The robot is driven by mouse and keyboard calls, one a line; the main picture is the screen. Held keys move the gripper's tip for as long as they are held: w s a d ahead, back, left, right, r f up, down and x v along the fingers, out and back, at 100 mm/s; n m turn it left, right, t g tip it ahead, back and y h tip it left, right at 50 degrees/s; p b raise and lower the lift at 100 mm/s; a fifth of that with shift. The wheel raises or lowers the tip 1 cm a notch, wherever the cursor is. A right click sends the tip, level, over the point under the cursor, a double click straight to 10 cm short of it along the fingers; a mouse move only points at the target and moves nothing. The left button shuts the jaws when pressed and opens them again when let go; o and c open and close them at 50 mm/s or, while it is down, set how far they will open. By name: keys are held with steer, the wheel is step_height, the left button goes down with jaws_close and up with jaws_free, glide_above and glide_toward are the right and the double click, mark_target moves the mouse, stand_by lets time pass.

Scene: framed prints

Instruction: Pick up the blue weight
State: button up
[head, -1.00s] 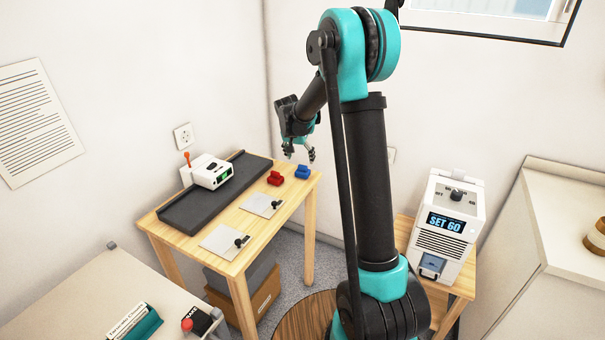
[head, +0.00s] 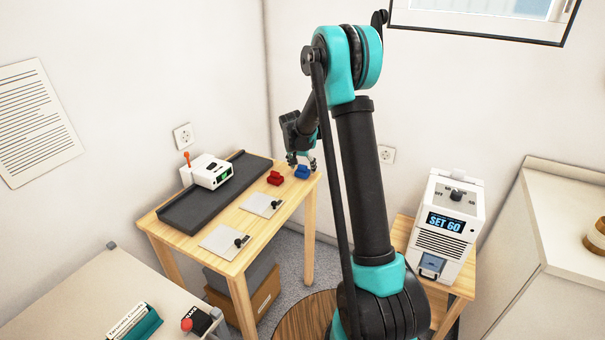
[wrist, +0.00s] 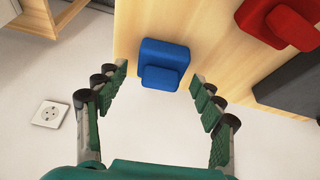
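The blue weight (head: 302,172) sits on the wooden table near its far right corner. It also shows in the wrist view (wrist: 165,58), a block with a smaller raised block on it. My gripper (head: 302,161) is just above it in the head view. In the wrist view my gripper (wrist: 158,80) is open, with one finger on each side of the weight's near end. The fingers look apart from the weight, and nothing is held. The exact height above the weight is hard to tell.
A red weight (head: 275,178) stands beside the blue one, to its left; it also shows in the wrist view (wrist: 282,22). A dark tray (head: 215,195), a white device (head: 211,171) and two grey plates with black knobs share the table (head: 255,232). Walls stand behind.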

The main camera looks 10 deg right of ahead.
steer(key=c, duration=1.4)
steer(key=shift+o, duration=0.2)
